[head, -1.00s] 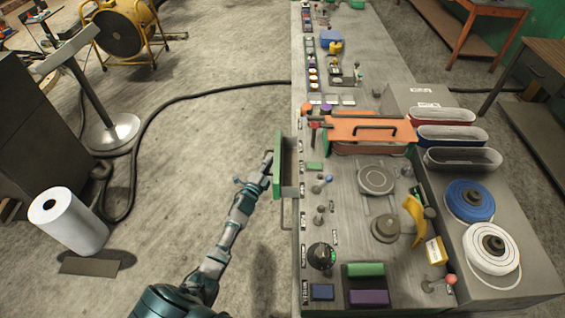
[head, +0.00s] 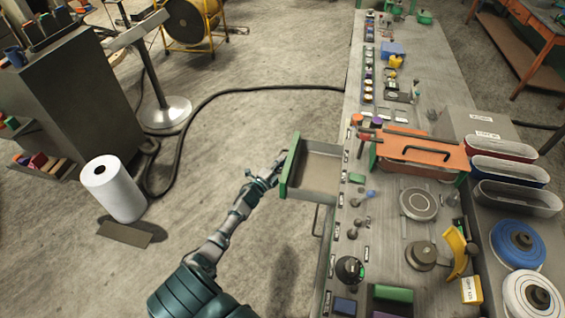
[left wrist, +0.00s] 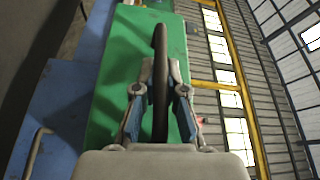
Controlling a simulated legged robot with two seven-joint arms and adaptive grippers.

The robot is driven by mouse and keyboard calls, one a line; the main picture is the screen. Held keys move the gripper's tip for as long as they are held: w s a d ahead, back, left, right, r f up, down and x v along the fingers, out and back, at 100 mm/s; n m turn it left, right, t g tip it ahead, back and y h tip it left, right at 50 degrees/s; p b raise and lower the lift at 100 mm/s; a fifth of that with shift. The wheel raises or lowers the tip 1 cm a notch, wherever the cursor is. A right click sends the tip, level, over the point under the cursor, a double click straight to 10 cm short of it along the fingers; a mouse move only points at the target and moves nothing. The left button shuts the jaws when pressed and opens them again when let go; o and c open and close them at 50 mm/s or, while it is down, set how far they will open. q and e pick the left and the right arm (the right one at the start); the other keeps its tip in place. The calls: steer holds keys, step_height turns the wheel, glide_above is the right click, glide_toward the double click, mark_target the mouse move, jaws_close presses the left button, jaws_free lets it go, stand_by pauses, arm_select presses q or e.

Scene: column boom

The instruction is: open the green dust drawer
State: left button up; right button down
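The green dust drawer (head: 290,166) stands out from the left side of the long bench, with its grey, empty-looking inside (head: 320,172) showing in the head view. Its green front also fills the middle of the left wrist view (left wrist: 110,105). My left gripper (head: 276,171) is at the outer face of the front. In the left wrist view the two fingers (left wrist: 160,90) are closed on either side of a dark upright handle (left wrist: 160,45). The fingers hide part of the handle. My right gripper is not in view.
The bench top (head: 395,215) carries knobs, an orange lid (head: 424,150) and several bins. A metal bar handle (head: 318,218) sticks out below the drawer. A white roll (head: 113,190) and a black cable (head: 215,98) are on the floor. The floor left of the drawer is clear.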

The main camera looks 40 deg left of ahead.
arm_select(q)
steer(key=o, duration=0.4)
steer(key=shift+w+a, duration=0.1)
steer(key=shift+a, duration=0.05)
steer(key=shift+o, duration=0.4)
steer(key=shift+w+a+f, duration=0.2)
steer(key=shift+a+f, duration=0.05)
steer(key=shift+f, duration=0.05)
steer(key=s+f, duration=0.1)
steer(key=s, duration=1.1)
steer(key=shift+d, duration=0.2)
steer(key=shift+d, duration=0.2)
